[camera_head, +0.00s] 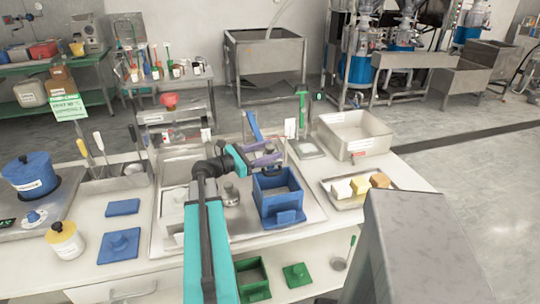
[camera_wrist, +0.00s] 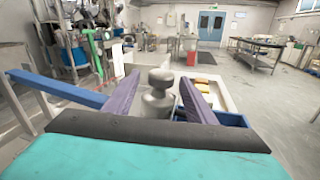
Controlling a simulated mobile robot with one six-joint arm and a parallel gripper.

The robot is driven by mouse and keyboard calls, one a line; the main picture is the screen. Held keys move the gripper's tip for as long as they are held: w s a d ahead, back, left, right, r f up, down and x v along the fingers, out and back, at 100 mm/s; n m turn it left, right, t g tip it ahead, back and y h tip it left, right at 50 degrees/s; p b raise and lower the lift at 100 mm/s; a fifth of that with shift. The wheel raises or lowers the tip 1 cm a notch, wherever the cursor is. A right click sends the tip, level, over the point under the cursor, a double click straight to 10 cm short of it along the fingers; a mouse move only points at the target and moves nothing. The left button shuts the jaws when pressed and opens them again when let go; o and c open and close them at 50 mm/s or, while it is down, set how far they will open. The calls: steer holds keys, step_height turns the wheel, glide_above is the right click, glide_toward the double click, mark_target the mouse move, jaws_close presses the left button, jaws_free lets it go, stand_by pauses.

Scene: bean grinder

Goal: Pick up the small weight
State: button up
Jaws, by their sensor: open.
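A silver metal weight (camera_wrist: 158,98) with a round knob on top stands upright in the wrist view. It shows between my two purple fingers, and its base is hidden by my gripper's dark front edge. My gripper (camera_head: 268,154) is open, with a visible gap between the fingers. I cannot tell whether the fingers touch the weight.
A blue bar (camera_head: 254,126) rises behind my gripper. A metal bin (camera_head: 353,134) and a small tray with yellow and white blocks (camera_head: 360,186) are at right. Blue lids (camera_head: 119,246) lie at left.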

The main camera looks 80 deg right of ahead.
steer(key=shift+p+x, duration=0.6)
steer(key=shift+x, duration=1.55)
steer(key=shift+r, duration=0.1)
steer(key=shift+c, duration=0.5)
jaws_close()
